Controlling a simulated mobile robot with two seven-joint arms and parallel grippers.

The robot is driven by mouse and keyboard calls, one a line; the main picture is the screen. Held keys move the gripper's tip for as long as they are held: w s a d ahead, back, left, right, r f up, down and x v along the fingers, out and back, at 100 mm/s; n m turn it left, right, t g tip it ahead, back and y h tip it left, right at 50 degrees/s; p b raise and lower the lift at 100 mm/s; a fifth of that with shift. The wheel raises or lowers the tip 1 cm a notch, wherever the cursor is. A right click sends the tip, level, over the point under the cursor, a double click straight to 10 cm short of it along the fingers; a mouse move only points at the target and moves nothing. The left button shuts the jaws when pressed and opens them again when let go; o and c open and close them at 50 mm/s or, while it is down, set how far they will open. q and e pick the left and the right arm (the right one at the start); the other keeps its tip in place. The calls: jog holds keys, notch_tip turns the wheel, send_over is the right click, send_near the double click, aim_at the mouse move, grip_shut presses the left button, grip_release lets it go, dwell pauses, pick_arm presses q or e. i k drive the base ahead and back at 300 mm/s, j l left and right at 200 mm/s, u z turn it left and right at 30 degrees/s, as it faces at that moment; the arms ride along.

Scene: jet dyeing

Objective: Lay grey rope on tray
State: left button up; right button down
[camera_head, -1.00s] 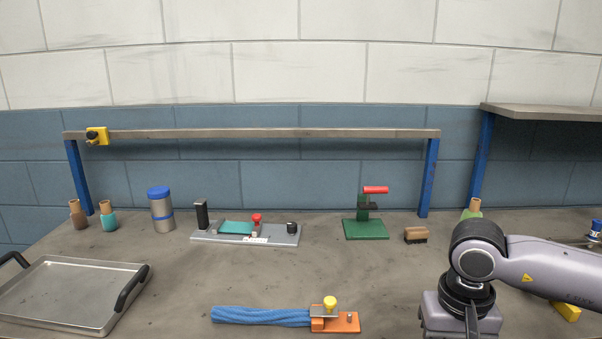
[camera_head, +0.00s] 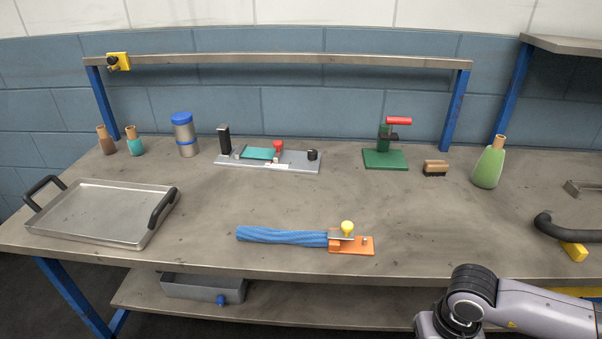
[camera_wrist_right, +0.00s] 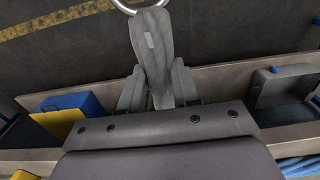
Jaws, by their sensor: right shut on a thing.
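The metal tray (camera_head: 95,215) lies empty on the left of the table in the head view, with a dark handle at each end. In the right wrist view my right gripper (camera_wrist_right: 157,92) is shut on a long grey piece (camera_wrist_right: 152,45), which looks like the grey rope. A metal ring (camera_wrist_right: 138,4) shows at its far end, over the dark floor. In the head view my right arm is at the bottom right, in front of the table, far from the tray; its gripper is out of frame. My left gripper is not in view.
A blue rope (camera_head: 285,235) in an orange clamp (camera_head: 352,246) lies at the table's front middle. A fixture plate (camera_head: 265,165), green press (camera_head: 385,158), brush (camera_head: 435,168) and bottles stand behind. A dark curved bar (camera_head: 570,228) is at right. Bare table separates tray and blue rope.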

aim_at(107, 212)
jog(key=j+u, duration=0.3)
jog(key=j, duration=0.3)
jog(key=j+u, duration=0.3)
jog(key=j, duration=0.3)
jog(key=i+j+u, duration=0.25)
jog(key=j, duration=0.35)
jog(key=k, duration=0.1)
